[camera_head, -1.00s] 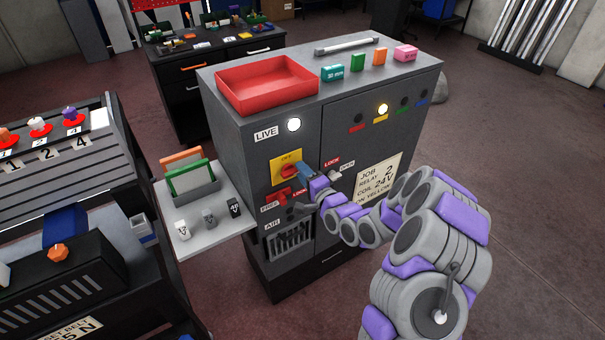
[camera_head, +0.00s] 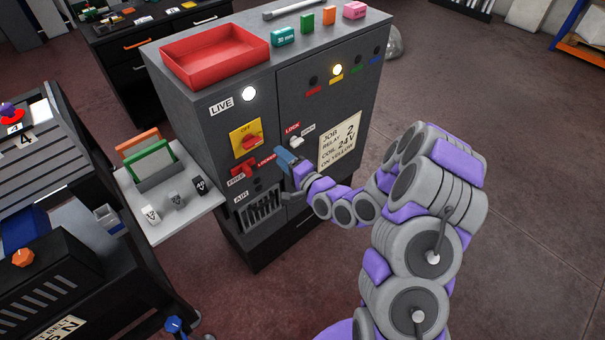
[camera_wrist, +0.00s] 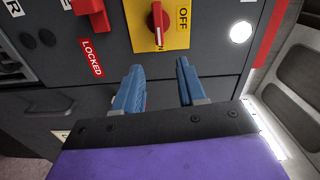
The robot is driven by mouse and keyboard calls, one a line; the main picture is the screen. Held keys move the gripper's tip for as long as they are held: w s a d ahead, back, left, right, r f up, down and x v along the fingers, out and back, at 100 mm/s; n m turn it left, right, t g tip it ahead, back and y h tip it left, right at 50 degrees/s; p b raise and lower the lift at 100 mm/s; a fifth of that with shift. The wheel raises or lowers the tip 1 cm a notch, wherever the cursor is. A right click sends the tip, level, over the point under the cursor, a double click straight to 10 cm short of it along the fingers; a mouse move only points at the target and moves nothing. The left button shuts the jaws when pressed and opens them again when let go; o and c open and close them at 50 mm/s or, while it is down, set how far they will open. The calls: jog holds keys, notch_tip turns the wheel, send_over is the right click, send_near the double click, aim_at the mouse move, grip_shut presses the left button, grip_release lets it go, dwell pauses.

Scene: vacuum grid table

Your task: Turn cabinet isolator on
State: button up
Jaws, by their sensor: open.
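The isolator is a red rotary knob (camera_head: 249,142) on a yellow plate marked OFF at its top, on the cabinet (camera_head: 205,130) front. In the wrist view the knob (camera_wrist: 157,20) has its white line pointing away from the cabinet's left side, across from OFF rather than at it. The LIVE lamp (camera_head: 249,93) glows white. My gripper (camera_head: 287,158) has blue fingers and sits to the right of and below the knob. In the wrist view my gripper (camera_wrist: 160,85) is open and empty, apart from the knob.
A red slider (camera_head: 247,172) sits by the FREE and LOCKED labels. A white LOCK/OPEN latch (camera_head: 296,141) is near my fingers. A side shelf (camera_head: 178,222) holds tagged blocks and a rack. A red tray (camera_head: 215,52) lies on top. Floor at right is clear.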

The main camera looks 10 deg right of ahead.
jog(key=p+v, duration=0.4)
jog(key=v, duration=0.4)
jog(key=shift+d, duration=0.2)
jog(key=shift+o, duration=0.3)
jog(key=shift+s, duration=0.1)
